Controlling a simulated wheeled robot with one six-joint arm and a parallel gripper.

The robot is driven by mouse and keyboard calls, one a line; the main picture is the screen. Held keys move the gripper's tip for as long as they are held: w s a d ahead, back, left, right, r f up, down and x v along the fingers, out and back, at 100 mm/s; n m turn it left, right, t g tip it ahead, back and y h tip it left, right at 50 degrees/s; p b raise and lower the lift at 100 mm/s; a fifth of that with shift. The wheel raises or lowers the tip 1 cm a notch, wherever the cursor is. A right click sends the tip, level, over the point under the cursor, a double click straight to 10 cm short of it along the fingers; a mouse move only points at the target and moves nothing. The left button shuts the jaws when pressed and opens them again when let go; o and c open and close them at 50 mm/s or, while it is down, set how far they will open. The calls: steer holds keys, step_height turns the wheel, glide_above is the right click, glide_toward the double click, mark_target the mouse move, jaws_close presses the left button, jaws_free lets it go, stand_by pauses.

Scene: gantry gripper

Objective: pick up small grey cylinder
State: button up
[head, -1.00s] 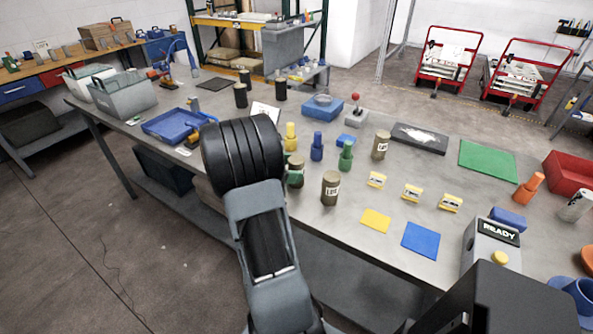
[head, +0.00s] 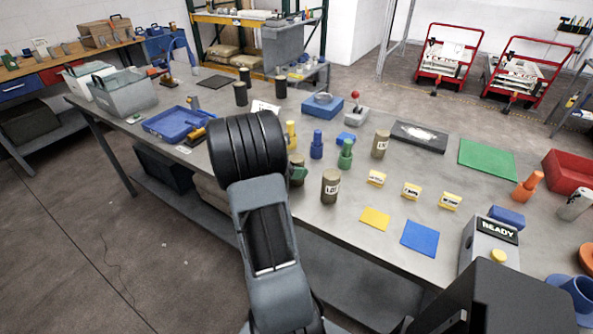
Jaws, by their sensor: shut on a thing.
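My arm reaches from the bottom of the head view over the near edge of the table. Its thick black ribbed end part faces the camera and hides my gripper, so neither the jaws nor anything between them can be seen. I cannot make out a small grey cylinder for certain. A small upright grey piece (head: 193,102) stands by the blue tray at the left. A pale grey cylinder with a dark band (head: 573,205) lies tilted at the far right.
On the grey table (head: 330,228), olive labelled cylinders (head: 331,187), a green peg (head: 346,155) and a blue peg (head: 316,146) stand close right of my arm. The blue tray (head: 172,122) lies left. A READY box (head: 487,243) stands front right.

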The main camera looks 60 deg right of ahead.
steer(key=shift+r, duration=0.1)
steer(key=c, duration=0.4)
